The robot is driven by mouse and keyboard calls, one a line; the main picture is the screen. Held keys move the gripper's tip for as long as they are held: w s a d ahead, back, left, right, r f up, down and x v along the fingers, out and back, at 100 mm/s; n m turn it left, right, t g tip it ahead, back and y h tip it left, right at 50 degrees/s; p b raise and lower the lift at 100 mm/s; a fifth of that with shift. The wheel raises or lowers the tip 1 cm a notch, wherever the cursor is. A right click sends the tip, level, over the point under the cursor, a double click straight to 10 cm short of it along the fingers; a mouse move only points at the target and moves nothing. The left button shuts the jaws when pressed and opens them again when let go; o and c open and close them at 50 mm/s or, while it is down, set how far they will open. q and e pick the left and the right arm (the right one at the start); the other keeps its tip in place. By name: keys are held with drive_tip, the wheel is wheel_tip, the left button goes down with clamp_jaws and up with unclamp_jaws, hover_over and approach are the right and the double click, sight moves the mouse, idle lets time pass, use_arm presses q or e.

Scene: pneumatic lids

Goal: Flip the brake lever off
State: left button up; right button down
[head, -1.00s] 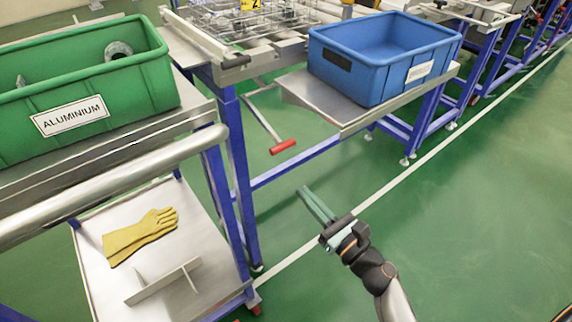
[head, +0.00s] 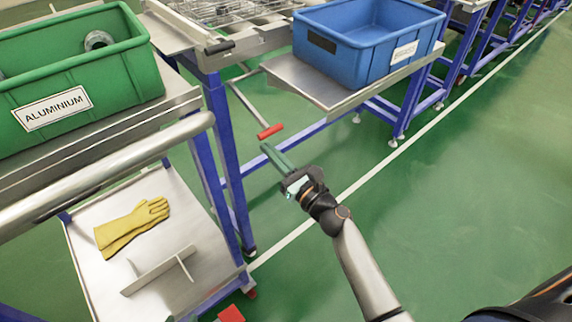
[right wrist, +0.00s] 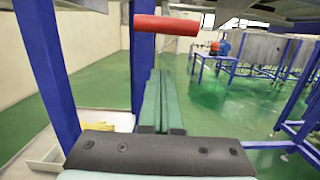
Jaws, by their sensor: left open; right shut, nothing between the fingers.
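The brake lever is a thin metal rod (head: 246,102) with a red handle (head: 270,131), hanging out from under the metal table in the head view. My right gripper (head: 268,149) is shut and empty, its green fingers pointing up at the handle from just below it in the picture. In the right wrist view the red handle (right wrist: 166,25) crosses the top, just beyond and above the shut fingertips (right wrist: 158,76). A small gap shows between them; I cannot tell its depth. My left gripper is in neither view.
A blue table leg (head: 217,130) stands left of the lever. A blue bin (head: 345,60) sits on a metal shelf (head: 310,88) to its right. A green aluminium bin (head: 120,85) and yellow gloves (head: 132,228) on a lower tray are at left. Green floor at right is free.

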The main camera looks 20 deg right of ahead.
use_arm(q)
drive_tip(key=r+p, duration=0.2)
drive_tip(key=shift+w+d+p, duration=0.1)
drive_tip(key=shift+d+p, duration=0.2)
drive_tip(key=shift+d, duration=0.05)
use_arm(e)
drive_tip(key=r, duration=0.2)
drive_tip(key=s+r, duration=0.1)
drive_tip(key=shift+d+r, duration=0.25)
drive_tip(key=shift+r, duration=0.05)
